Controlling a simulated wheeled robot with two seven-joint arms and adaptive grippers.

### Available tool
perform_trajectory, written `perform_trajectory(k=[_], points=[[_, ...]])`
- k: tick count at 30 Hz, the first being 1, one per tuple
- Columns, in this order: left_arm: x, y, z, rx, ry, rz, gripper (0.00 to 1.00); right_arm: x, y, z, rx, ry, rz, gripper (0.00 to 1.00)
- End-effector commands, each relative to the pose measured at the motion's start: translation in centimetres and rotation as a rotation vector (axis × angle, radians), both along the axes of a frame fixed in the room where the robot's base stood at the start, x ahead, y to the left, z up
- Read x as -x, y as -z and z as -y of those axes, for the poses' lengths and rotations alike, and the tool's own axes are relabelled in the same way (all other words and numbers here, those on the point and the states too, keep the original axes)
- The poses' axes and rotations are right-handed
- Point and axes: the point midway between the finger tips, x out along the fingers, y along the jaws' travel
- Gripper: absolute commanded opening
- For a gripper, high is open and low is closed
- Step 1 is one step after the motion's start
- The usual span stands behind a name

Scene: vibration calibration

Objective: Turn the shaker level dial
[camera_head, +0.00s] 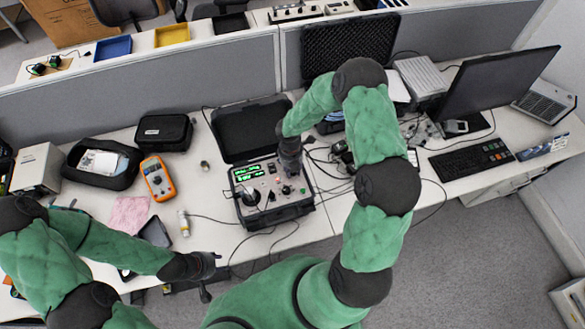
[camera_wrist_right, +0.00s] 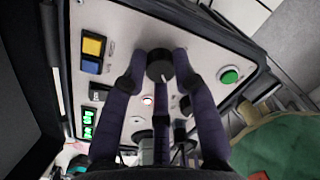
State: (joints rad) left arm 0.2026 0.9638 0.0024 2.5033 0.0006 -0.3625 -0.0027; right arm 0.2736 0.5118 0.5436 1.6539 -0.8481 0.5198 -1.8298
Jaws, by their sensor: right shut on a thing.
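The shaker unit (camera_head: 279,213) is an open black case with a light control panel, green readouts and several buttons and knobs, at the middle of the desk. My right gripper (camera_head: 291,172) reaches down over the far right part of its panel and hides what lies under it. In the right wrist view, my right gripper's fingers (camera_wrist_right: 160,72) are closed on either side of a round black dial (camera_wrist_right: 159,65), touching it. It looks like the shaker level dial; its label cannot be read. My left gripper (camera_head: 207,275) is empty and looks open, near the desk's front edge.
A green button (camera_wrist_right: 229,75) and yellow and blue buttons (camera_wrist_right: 93,55) flank the dial. An orange multimeter (camera_head: 157,179), a black pouch (camera_head: 163,132) and a pink cloth (camera_head: 129,214) lie left of the unit. Loose cables run around it. A monitor (camera_head: 497,83) stands at right.

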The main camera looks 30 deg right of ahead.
Motion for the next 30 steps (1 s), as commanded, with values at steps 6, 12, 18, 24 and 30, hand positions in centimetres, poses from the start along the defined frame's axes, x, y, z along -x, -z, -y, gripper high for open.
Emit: perform_trajectory(k=[6, 12, 18, 24, 30], points=[[0.0, 0.0, 0.0, 0.000, 0.000, 0.000, 0.40, -0.1, -0.1, 0.0, 0.000, 0.001, 0.001, 0.38], [0.0, 0.0, 0.0, 0.000, 0.000, 0.000, 0.40, 0.0, 0.0, 0.0, 0.000, 0.002, 0.000, 0.38], [0.0, 0.0, 0.0, 0.000, 0.000, 0.000, 0.40, -0.1, -0.6, 0.0, 0.000, 0.002, 0.001, 0.38], [0.0, 0.0, 0.0, 0.000, 0.000, 0.000, 0.40, -0.3, -3.6, -0.1, 0.002, 0.003, 0.006, 0.38], [0.0, 0.0, 0.0, 0.000, 0.000, 0.000, 0.40, -0.4, -7.7, -0.3, 0.001, 0.002, 0.005, 0.38]])
